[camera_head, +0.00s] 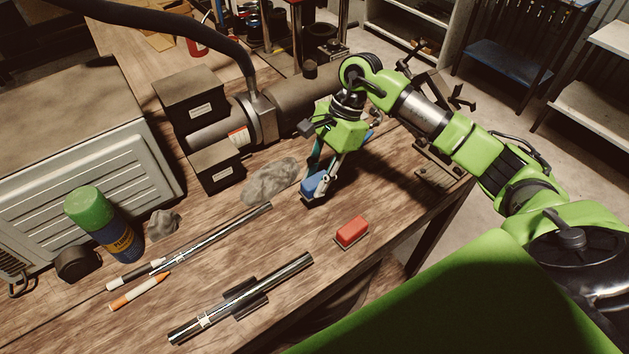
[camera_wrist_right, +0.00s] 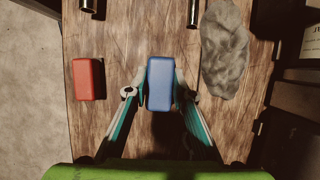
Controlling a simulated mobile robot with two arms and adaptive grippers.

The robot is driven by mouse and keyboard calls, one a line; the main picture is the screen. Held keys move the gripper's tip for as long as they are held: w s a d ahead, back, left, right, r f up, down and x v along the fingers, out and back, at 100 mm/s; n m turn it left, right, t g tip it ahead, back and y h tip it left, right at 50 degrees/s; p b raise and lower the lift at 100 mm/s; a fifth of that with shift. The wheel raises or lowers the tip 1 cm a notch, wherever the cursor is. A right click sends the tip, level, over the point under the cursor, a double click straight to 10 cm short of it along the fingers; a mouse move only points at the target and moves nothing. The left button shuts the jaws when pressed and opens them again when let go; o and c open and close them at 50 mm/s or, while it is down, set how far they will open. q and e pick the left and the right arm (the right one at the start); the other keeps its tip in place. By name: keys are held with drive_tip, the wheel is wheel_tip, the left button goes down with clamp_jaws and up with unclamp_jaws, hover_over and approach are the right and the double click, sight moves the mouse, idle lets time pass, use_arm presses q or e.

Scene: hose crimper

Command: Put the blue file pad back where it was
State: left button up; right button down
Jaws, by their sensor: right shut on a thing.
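The blue file pad (camera_head: 312,186) is at the wooden workbench, between the fingers of my right gripper (camera_head: 322,182). In the right wrist view the blue pad (camera_wrist_right: 160,84) sits between the two fingertips (camera_wrist_right: 159,92), which are shut on its sides. I cannot tell whether the pad touches the bench or is just above it. A red pad (camera_head: 351,231) lies on the bench nearer the front edge, apart from the gripper; it also shows in the right wrist view (camera_wrist_right: 88,79). My left gripper is not in view.
A grey rag (camera_head: 270,180) lies beside the blue pad. Metal tubes (camera_head: 240,298) and (camera_head: 213,240) markers (camera_head: 139,292) lie at the front left. A green-capped can (camera_head: 100,218) stands left. A machine (camera_head: 240,122) stands behind. Bench around the red pad is clear.

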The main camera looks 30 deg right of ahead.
sight(314, 187)
drive_tip(key=shift+w+f, duration=0.45)
drive_tip(key=shift+f, duration=0.05)
wheel_tip(314, 187, down, 2)
drive_tip(key=shift+f+p, duration=0.1)
drive_tip(key=shift+p, duration=1.15)
drive_tip(key=shift+f, duration=0.65)
drive_tip(key=c, duration=1.7)
unclamp_jaws()
drive_tip(key=shift+r, duration=0.1)
